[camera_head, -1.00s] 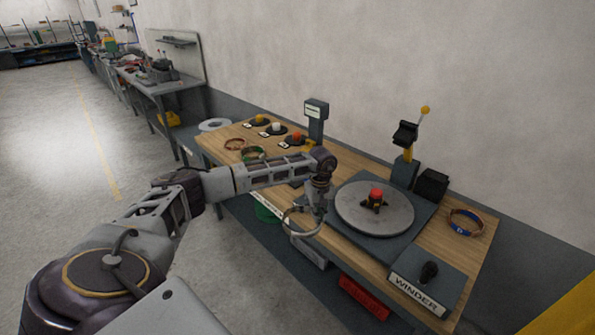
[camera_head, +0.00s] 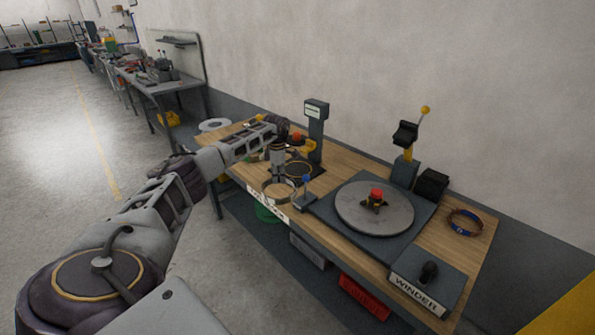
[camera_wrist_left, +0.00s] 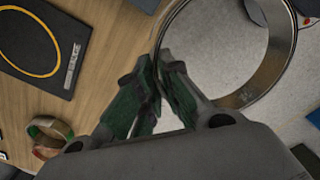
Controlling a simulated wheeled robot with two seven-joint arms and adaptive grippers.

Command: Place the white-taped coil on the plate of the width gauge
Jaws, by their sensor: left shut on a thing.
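My left gripper (camera_head: 278,178) is shut on a thin ring-shaped coil (camera_head: 266,201) and holds it above the front edge of the bench. In the left wrist view my green fingertips (camera_wrist_left: 162,62) pinch the rim of the coil (camera_wrist_left: 278,68), which fills the upper right. No white tape is clearly visible on it. The width gauge (camera_head: 317,112) has a post with a display head. Its dark plate (camera_head: 317,171), partly behind my gripper, carries a yellow circle. The plate (camera_wrist_left: 88,28) is at the upper left in the wrist view, apart from the coil.
Other coils (camera_wrist_left: 51,127) with green and red bands lie at the lower left in the wrist view. The winder turntable (camera_head: 350,205) and a blue-taped coil (camera_head: 465,221) are farther right.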

